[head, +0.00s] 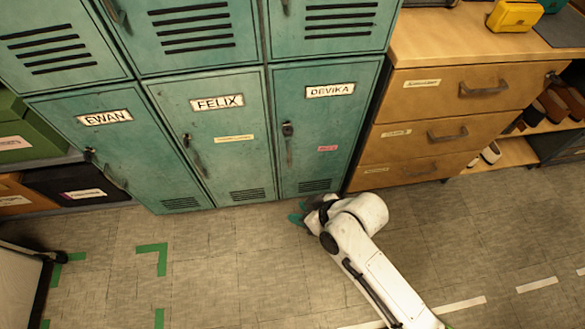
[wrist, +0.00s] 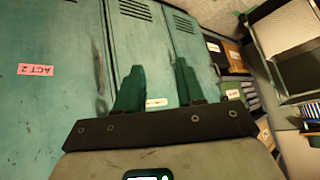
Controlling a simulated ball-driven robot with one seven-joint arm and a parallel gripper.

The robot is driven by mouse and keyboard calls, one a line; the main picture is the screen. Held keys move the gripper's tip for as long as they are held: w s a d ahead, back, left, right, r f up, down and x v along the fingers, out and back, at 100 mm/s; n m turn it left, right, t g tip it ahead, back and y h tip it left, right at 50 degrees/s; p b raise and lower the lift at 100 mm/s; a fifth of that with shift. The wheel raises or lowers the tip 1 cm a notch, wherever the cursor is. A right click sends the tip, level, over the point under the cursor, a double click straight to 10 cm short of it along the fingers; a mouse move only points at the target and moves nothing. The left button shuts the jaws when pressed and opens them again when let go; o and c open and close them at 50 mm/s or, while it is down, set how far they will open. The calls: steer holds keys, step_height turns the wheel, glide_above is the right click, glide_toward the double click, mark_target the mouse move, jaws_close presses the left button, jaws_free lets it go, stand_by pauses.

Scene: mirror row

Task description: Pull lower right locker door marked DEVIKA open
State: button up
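The DEVIKA locker door (head: 318,115) is a teal door in the lower row, at its right end. It looks shut, flush with the frame. Its dark handle (head: 288,140) is on the door's left edge, and a pink tag sits to the right. The wrist view shows this door (wrist: 50,105) on the left with the pink ACT 2 tag (wrist: 36,70) and a dark handle (wrist: 101,80). My gripper (head: 300,216) is low in front of the lockers, near the door's bottom edge. Its teal fingers (wrist: 158,85) are apart, with nothing seen between them.
The FELIX door (head: 220,140) and EWAN door (head: 115,140) are shut on the left. A wooden drawer unit (head: 425,125) stands close on the right, with a shoe shelf (head: 505,155) beyond. The floor in front is mostly clear.

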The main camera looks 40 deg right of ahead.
steer(key=w+f+t+b, duration=0.3)
steer(key=w+f, duration=0.1)
steer(key=w, duration=0.1)
steer(key=m+t+h+b, duration=0.6)
steer(key=h+b, duration=0.1)
steer(key=h, duration=0.2)
glide_toward(289, 160)
steer(key=b+x, duration=0.2)
steer(key=x, duration=0.6)
steer(key=shift+d+b, duration=0.1)
steer(key=shift+b, duration=0.2)
jaws_close()
